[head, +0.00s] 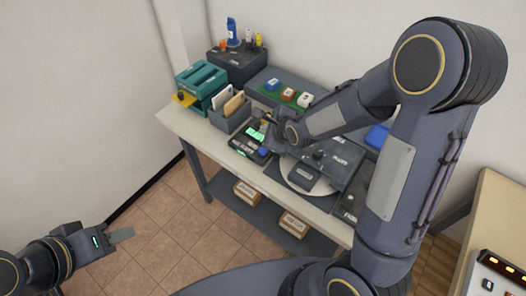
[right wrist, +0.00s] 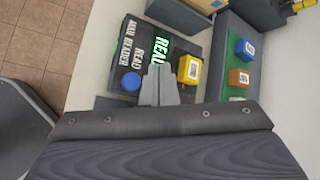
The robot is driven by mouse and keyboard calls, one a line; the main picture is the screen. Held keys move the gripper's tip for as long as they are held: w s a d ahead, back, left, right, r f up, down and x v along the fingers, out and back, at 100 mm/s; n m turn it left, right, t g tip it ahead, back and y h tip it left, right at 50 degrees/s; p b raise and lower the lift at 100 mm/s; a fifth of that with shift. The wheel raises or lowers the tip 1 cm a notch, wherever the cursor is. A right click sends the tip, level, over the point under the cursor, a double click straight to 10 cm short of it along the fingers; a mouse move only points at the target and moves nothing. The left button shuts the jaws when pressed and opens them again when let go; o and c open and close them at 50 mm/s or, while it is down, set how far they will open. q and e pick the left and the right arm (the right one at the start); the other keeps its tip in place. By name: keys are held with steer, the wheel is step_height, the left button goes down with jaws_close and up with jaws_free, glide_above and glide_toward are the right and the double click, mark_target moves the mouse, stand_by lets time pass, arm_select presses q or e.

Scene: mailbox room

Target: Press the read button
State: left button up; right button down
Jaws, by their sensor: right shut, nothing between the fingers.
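The mail reader (right wrist: 122,55) is a dark box with white lettering and a lit green screen (right wrist: 160,50). A round blue button (right wrist: 131,82) sits on it beside the word READ. In the head view the reader (head: 243,146) stands on the table, with the blue button (head: 263,152) at its right. My right gripper (right wrist: 160,70) is shut and empty, its fingertips over the reader just right of the blue button and apart from it in the picture. The height of the tips above the reader is unclear. My left gripper (head: 122,235) is low at the left, away from the table.
A yellow block (right wrist: 190,68) is close to the right fingertips. Blue (right wrist: 243,48) and orange (right wrist: 238,78) blocks stand farther right. A letter holder (head: 230,113) and a teal rack (head: 202,84) are behind the reader. A round white plate (head: 328,187) lies right of it.

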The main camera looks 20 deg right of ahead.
steer(key=b, duration=0.4)
glide_above(266, 152)
step_height(266, 152, down, 6)
steer(key=shift+a+r, duration=0.1)
steer(key=shift+r, duration=0.05)
steer(key=shift+f+b, duration=0.4)
steer(key=shift+f, duration=0.1)
stand_by(1.2)
steer(key=shift+f+b, duration=0.3)
steer(key=shift+b, duration=0.3)
steer(key=shift+f+b, duration=0.55)
steer(key=shift+b, duration=0.05)
stand_by(0.5)
steer(key=shift+r, duration=0.2)
steer(key=shift+r+p, duration=0.55)
steer(key=shift+r, duration=0.2)
steer(key=shift+r, duration=0.1)
